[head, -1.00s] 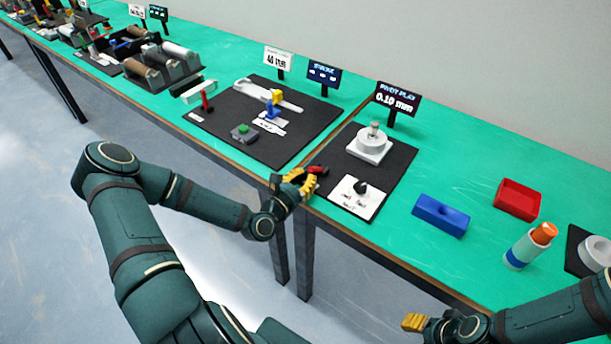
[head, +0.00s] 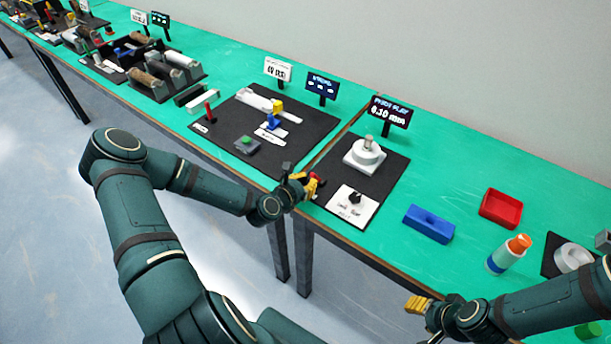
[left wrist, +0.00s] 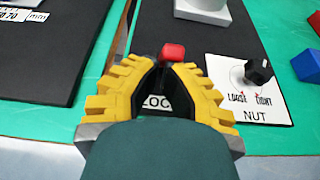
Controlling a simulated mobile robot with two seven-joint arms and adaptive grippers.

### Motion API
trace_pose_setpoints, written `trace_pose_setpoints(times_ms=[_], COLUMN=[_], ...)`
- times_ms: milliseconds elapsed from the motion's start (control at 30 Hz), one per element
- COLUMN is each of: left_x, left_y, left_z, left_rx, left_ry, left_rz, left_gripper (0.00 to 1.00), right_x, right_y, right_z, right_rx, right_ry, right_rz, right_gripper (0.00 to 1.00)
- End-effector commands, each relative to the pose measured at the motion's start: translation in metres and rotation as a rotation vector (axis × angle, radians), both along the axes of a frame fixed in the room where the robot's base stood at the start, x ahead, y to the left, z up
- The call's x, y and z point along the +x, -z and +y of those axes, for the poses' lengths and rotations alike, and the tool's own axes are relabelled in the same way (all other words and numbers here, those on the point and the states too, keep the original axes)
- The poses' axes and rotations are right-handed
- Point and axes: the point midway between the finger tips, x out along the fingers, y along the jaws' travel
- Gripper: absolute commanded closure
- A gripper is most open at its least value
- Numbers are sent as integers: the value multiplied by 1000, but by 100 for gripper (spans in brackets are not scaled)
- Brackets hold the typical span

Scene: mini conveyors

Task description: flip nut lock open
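The nut lock shows as a lever with a red tip (left wrist: 173,52) over a partly hidden label reading "LOC". The red tip also shows in the head view (head: 318,178). My left gripper (left wrist: 165,68) is at the lever, its yellow fingers on either side and the red tip just beyond them. The fingers are partly closed with a gap between them; I cannot tell whether they touch the lever. Beside it is the black nut knob (left wrist: 259,70), on a white card marked LOOSE, TIGHT and NUT. My right gripper (head: 416,304) is near the front table edge, away from the lock.
A white round fixture (head: 364,155) stands behind the knob, with a "0.10 mm" display (head: 390,111) behind it. Another dark station board (head: 300,140) lies left.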

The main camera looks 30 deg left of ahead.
Motion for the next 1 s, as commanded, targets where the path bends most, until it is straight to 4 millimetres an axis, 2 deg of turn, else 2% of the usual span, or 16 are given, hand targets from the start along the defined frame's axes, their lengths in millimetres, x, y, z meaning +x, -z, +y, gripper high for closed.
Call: trace_pose_setpoints(times_ms=[33,100,300,600,1000], left_x=[3,5,11,19,19], left_y=[-12,-14,-15,-18,-22], left_z=[-1,-1,-1,-1,-1], left_rx=[4,10,17,17,17], left_ry=[2,2,0,-1,1], left_rz=[37,93,215,211,210], left_gripper=[100,100,100,100,100], right_x=[0,-1,-2,-2,-2], right_y=[-19,-30,-49,-52,-56], right_z=[-1,-1,-2,-2,-2], right_rx=[2,5,10,11,10], right_ry=[0,-1,-3,-3,-2], right_rz=[-1,0,0,0,1], right_gripper=[53,53,53,53,53])
